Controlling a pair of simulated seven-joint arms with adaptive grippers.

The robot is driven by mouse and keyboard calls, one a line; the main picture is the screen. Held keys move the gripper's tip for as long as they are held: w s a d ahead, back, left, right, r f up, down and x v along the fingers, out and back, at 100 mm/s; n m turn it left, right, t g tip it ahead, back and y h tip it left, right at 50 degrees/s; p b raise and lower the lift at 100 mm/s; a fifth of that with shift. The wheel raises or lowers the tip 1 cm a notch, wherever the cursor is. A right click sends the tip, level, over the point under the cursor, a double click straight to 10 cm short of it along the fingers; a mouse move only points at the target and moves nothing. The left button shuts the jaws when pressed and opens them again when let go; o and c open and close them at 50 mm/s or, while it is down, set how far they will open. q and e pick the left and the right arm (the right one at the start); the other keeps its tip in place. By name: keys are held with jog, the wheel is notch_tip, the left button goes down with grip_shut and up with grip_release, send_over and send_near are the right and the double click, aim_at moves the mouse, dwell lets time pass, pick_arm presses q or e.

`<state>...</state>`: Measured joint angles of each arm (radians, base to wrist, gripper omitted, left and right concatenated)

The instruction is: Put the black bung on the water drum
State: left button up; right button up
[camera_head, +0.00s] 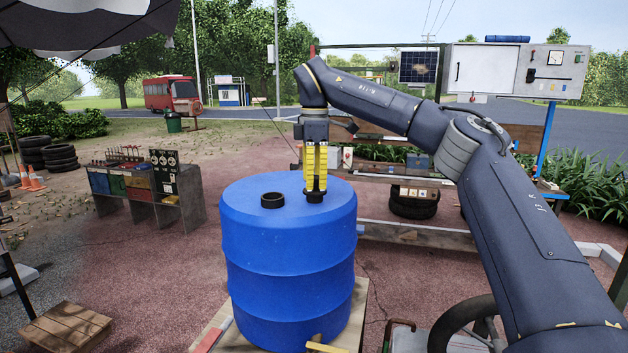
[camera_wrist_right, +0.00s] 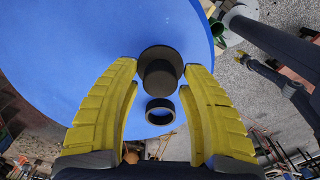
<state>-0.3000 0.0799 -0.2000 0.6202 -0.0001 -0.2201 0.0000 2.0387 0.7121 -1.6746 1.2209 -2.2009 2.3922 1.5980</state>
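The blue water drum (camera_head: 290,255) stands upright in the middle of the head view. A black open ring (camera_head: 272,199) sits on its top, left of my right gripper. My right gripper (camera_head: 316,188) points straight down over the right part of the drum top, its yellow fingers close together. The black bung (camera_head: 315,197) shows at its fingertips. In the right wrist view the bung (camera_wrist_right: 160,75) is between the fingers, its wide flange away from the camera, and looks closer than the ring (camera_wrist_right: 160,111). The gap under the bung is hard to judge.
The drum stands on a wooden base (camera_head: 235,340). A black wheel-like rim (camera_head: 465,318) is at lower right. A workbench with coloured bins (camera_head: 130,185) stands at left, and a rack with a white cabinet (camera_head: 486,68) stands behind. The air left of the gripper is clear.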

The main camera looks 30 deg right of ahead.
aim_at(315, 177)
jog(key=shift+r, duration=0.15)
notch_tip(315, 177, up, 12)
dwell(0.6)
dwell(0.4)
